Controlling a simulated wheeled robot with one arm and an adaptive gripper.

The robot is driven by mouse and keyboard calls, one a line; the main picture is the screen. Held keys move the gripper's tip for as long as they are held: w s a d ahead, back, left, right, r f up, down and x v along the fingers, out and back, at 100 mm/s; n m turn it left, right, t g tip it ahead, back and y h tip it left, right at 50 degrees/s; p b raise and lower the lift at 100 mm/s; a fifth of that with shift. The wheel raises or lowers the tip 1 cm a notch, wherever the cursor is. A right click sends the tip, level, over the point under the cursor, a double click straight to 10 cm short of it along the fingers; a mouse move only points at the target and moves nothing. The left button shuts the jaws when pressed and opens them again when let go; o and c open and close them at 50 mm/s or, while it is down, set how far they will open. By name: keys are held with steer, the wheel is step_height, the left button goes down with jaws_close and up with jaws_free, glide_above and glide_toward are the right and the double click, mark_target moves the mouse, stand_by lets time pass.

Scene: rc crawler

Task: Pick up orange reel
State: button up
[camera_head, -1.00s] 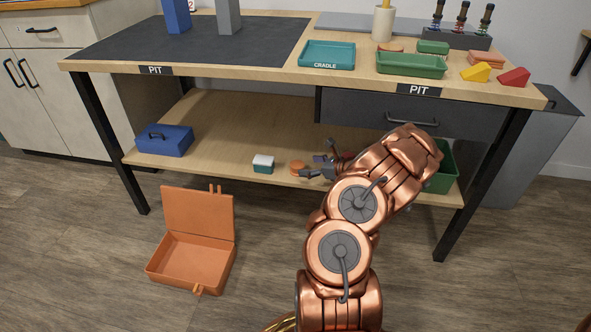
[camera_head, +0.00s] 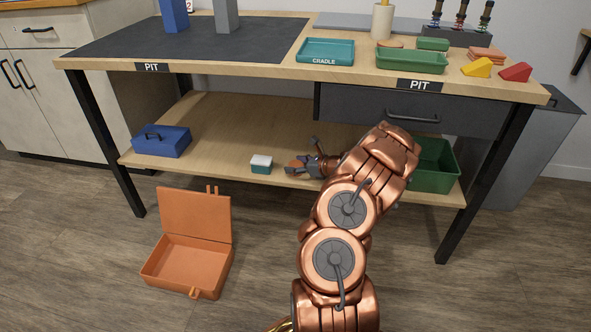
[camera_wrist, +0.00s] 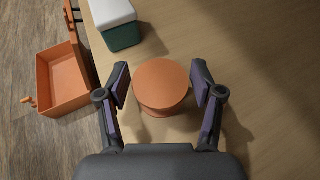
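The orange reel (camera_wrist: 162,86) is a round, flat-topped piece standing on the lower shelf of the bench. In the wrist view it sits between the two fingers of my gripper (camera_wrist: 160,92), with a narrow gap on each side. The fingers are open and do not visibly touch it. In the head view my gripper (camera_head: 298,168) is low over the shelf near its front edge, and the reel (camera_head: 296,163) is partly hidden by the fingers.
A white-and-teal box (camera_head: 261,164) stands just left of the reel. A blue toolbox (camera_head: 162,140) is farther left on the shelf (camera_head: 220,125). A green bin (camera_head: 436,165) stands to the right. An open orange case (camera_head: 188,262) lies on the floor.

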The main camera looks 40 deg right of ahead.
steer(key=c, duration=0.8)
